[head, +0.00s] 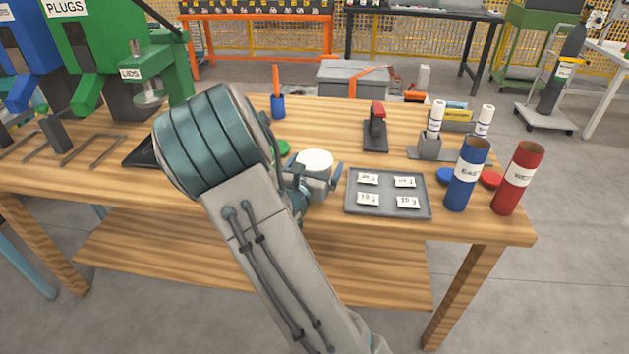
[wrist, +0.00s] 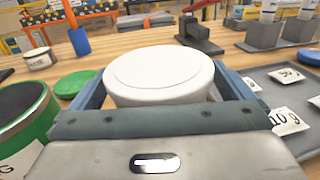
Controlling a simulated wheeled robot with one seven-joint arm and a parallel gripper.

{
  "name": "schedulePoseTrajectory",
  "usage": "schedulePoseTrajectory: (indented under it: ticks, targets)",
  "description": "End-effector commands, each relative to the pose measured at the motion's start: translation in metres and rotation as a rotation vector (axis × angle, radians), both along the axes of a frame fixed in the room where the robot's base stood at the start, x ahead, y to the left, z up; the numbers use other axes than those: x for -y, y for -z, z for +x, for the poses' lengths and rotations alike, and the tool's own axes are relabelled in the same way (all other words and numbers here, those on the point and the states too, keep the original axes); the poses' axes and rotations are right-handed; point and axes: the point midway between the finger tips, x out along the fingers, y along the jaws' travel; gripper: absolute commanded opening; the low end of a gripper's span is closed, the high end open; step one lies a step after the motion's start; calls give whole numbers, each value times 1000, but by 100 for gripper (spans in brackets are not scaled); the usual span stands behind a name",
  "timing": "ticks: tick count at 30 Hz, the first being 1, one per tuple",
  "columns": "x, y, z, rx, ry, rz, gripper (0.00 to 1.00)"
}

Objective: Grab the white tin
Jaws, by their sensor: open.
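The white tin (head: 315,160) has a round white lid and stands on the wooden table, left of the grey tray. In the wrist view the tin (wrist: 160,72) fills the middle, between the two blue fingers of my gripper (wrist: 165,85). In the head view my gripper (head: 314,172) is low over the table, with a finger on either side of the tin. The jaws are open. I cannot tell whether either finger touches the tin. Its lower part is mostly hidden by my gripper.
The grey tray (head: 388,213) with several labelled bags lies close on the right. A blue tube (head: 466,175) and a red tube (head: 518,180) stand beyond it. A green lid (wrist: 75,84), a green container (wrist: 25,112) and a small labelled tin (wrist: 38,59) are on the left.

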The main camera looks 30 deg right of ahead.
Motion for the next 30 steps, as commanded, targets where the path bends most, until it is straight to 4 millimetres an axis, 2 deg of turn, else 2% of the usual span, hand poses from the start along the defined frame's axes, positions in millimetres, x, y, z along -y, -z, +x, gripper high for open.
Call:
schedulePoseTrajectory:
  ticks: [2,9,10,11,20,30]
  targets:
    - [0,0,0,0,0,0,100]
    - [0,0,0,0,0,0,33]
    - [0,0,0,1,0,-1,25]
    - [0,-1,0,1,0,-1,22]
    - [0,-3,0,2,0,-1,21]
    - [0,-29,0,5,0,1,21]
